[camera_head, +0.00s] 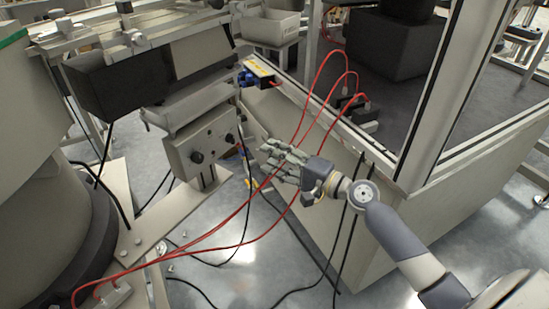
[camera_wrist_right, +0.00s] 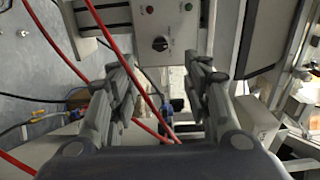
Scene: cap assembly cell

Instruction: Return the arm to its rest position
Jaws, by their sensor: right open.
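My right arm (camera_head: 395,235) comes in from the lower right in the head view. Its gripper (camera_head: 268,158) points left, in front of the cabinet's side wall and to the right of a grey control box (camera_head: 203,147). In the right wrist view the gripper (camera_wrist_right: 165,95) has its two fingers apart, with nothing held between them. The control box (camera_wrist_right: 165,22) shows beyond the fingers, with a dark knob. Red hoses (camera_wrist_right: 118,50) pass close to the left finger; I cannot tell if they touch. My left gripper is not in view.
Red hoses (camera_head: 215,252) run from a lower-left fitting past my right gripper to the cabinet. A large round feeder (camera_head: 30,150) stands at the left. A glazed cabinet (camera_head: 480,180) stands behind my right arm. Black cables hang below; open grey floor (camera_head: 240,285) shows at the bottom.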

